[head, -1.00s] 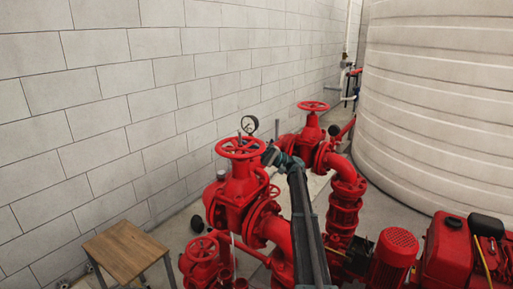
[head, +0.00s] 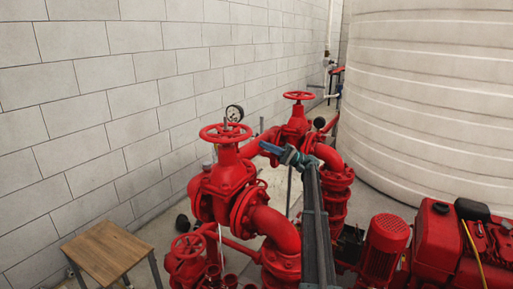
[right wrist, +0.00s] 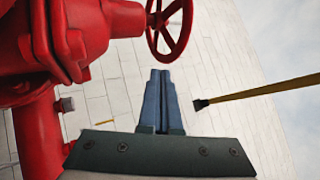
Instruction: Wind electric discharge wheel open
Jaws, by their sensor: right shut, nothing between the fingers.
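A large red handwheel (head: 225,132) tops the nearer red valve (head: 228,178) in the head view. A second red handwheel (head: 298,95) tops a valve farther back. A smaller red wheel (head: 188,245) sits low at the front left. No label shows which is the electric discharge wheel. My right gripper (head: 264,147) is shut and empty, just right of the nearer large wheel and apart from it in the picture. In the right wrist view its closed fingers (right wrist: 162,75) point up toward a red spoked wheel (right wrist: 170,25), with nothing between them. My left gripper is not in view.
A pressure gauge (head: 234,113) stands behind the nearer wheel. Red pipes and a motor (head: 385,245) lie below and right of my arm. A wooden stool (head: 105,250) is at the lower left, by the block wall (head: 90,120). A large pale tank (head: 430,100) fills the right.

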